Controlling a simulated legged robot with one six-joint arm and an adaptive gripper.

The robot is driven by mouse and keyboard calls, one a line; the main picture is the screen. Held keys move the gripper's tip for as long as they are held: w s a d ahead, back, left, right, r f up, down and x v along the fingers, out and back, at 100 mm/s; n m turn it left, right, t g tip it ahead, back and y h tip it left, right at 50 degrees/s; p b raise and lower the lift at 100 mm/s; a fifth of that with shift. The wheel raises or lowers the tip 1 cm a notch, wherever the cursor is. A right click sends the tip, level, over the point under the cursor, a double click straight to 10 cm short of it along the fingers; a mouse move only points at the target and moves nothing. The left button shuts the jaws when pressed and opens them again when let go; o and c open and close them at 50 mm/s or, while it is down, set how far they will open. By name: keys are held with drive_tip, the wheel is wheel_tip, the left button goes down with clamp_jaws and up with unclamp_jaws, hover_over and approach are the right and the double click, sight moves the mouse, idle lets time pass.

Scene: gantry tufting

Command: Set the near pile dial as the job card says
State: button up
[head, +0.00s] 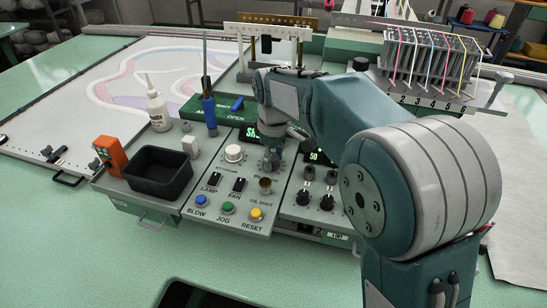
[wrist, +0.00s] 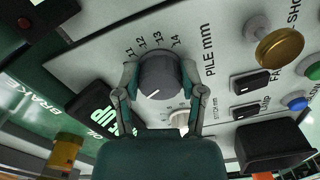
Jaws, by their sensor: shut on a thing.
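The near pile dial (wrist: 158,75) is a dark grey round knob on the pale console panel, beside the words PILE mm. Scale numbers from 11 to 14 curve along its upper side in the wrist view. A small pale mark shows low on its face; I cannot tell which number it stands for. My gripper (wrist: 161,84) is shut on the dial, one finger on each side. In the head view my gripper (head: 271,160) reaches down to the panel and hides the dial. I cannot make out a job card.
A white knob (head: 234,152) and brass oil shot knob (head: 265,185) are close by. A black bin (head: 158,172), an orange device (head: 110,155) and a white bottle (head: 157,108) stand left. A green-lettered display (wrist: 100,112) adjoins the panel. Coloured threads (head: 430,60) hang at right.

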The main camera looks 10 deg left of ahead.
drive_tip(key=shift+f, duration=0.1)
drive_tip(key=m, duration=0.5)
drive_tip(key=shift+a, duration=0.15)
idle(0.3)
drive_tip(key=o, duration=1.1)
drive_tip(key=shift+o, duration=0.2)
drive_tip(key=shift+w+a, duration=0.1)
drive_tip(key=shift+a, duration=0.1)
drive_tip(key=shift+d, duration=0.1)
